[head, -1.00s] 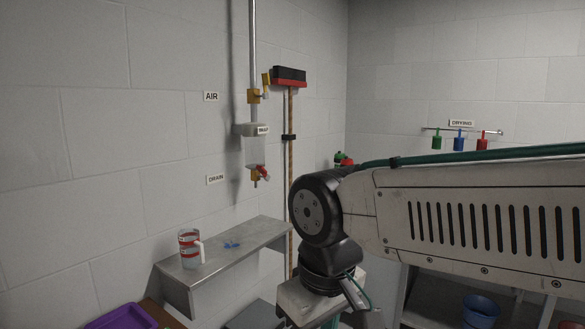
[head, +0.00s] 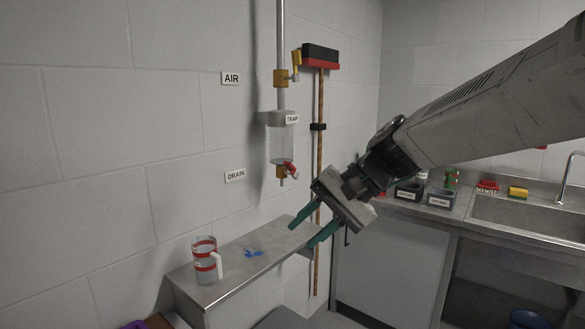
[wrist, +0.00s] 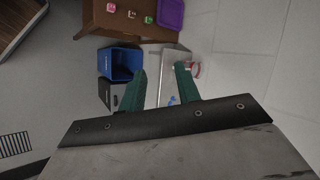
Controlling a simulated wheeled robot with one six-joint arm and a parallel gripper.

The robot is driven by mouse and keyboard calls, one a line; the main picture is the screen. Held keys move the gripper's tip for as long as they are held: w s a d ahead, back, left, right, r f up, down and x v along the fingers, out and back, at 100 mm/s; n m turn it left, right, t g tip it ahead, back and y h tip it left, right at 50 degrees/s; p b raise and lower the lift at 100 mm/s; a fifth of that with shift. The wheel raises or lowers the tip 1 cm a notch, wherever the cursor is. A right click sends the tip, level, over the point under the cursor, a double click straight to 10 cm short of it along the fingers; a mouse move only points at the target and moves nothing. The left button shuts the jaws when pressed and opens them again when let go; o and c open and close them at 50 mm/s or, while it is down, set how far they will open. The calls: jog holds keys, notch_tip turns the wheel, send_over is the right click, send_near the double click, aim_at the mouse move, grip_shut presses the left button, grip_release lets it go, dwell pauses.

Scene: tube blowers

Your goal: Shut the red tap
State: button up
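The red tap (head: 290,167) sits on the brass fitting at the bottom of the clear trap vessel (head: 283,142), beside the DRAIN label (head: 235,175). Its red lever points down to the right, tilted. A yellow-handled tap (head: 296,62) is higher on the same pipe, by the AIR label (head: 231,79). My gripper (head: 307,232) is open and empty, with its green fingers apart, below and to the right of the red tap and clear of it. In the wrist view the fingers (wrist: 162,82) are also apart; the red tap is not seen there.
A metal shelf (head: 237,263) below the trap holds a red-banded jug (head: 207,261) and a small blue item (head: 253,252). A broom (head: 320,110) hangs right of the pipe, close to my gripper. A sink counter (head: 440,207) stands at the right. A blue bin (wrist: 121,63) is on the floor.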

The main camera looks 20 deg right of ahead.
jog(key=w+r+m+t+y, duration=0.2)
jog(key=w+m+t+y, duration=0.15)
jog(key=w, duration=0.95)
jog(key=m+t+h, duration=0.1)
jog(key=m+t, duration=0.7)
jog(key=m, duration=0.3)
send_near(293, 167)
jog(key=x, duration=1)
jog(key=shift+w, duration=0.2)
jog(key=shift+w+a, duration=0.15)
jog(key=shift+w, duration=0.1)
grip_shut()
